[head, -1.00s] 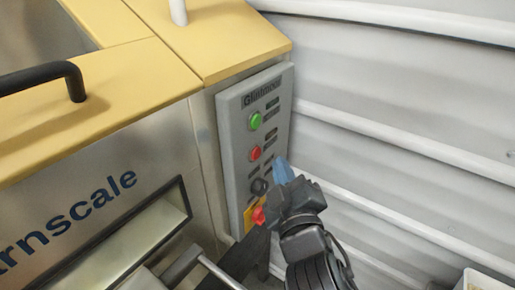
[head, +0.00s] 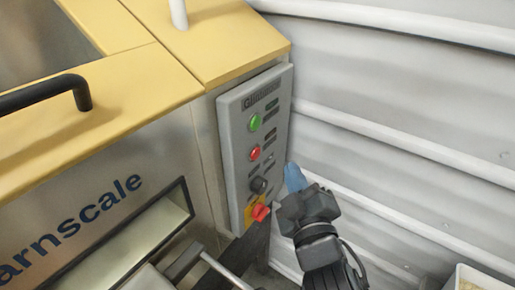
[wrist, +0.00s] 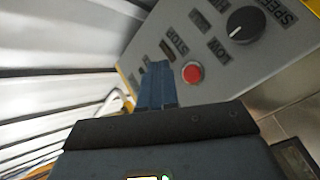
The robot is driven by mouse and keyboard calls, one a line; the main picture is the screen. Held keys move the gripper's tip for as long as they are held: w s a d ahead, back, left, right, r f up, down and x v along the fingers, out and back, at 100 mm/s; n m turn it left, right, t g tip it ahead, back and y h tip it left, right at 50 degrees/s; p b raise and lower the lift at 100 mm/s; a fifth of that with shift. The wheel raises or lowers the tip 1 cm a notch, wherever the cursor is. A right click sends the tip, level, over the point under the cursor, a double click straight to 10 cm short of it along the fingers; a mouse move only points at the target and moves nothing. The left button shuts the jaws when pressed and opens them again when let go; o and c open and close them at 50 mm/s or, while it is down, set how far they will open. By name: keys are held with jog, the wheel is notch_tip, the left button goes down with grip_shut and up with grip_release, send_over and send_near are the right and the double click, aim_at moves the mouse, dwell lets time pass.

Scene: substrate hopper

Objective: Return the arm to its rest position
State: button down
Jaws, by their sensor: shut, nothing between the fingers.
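My gripper (head: 293,178) is shut and empty, its blue fingers together, to the right of the grey control panel (head: 237,150) in the head view. In the wrist view my gripper (wrist: 157,85) has its fingertips beside the red stop button (wrist: 192,73), apart from or near the panel face; I cannot tell the exact gap. My dark arm runs down to the bottom edge of the head view. The panel also carries a green button (head: 255,122), a black knob (head: 258,185) and a red switch on a yellow plate (head: 260,211).
A steel hopper with a yellow top (head: 130,75) and a black handle (head: 45,92) stands at left. A ribbed white wall (head: 400,100) closes off the right. A white container (head: 480,278) shows at the lower right corner.

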jog(key=s+d+f+m+g+h, duration=0.1)
jog(key=s+d+f+m, duration=0.25)
jog(key=s, duration=0.55)
jog(key=s+d+f+m+g, duration=0.15)
jog(key=s+d+f, duration=0.35)
jog(key=s, duration=0.5)
jog(key=s+d+r+m+h, duration=0.1)
jog(key=s+d+r+m, duration=0.1)
jog(key=s, duration=0.8)
jog(key=s+d+r+m+g+h, duration=0.1)
jog(key=s+d+r+m, duration=0.2)
jog(key=s, duration=0.8)
jog(key=shift+d+r+m+h, duration=0.3)
jog(key=shift+d+m, duration=0.7)
jog(key=shift+d, duration=0.15)
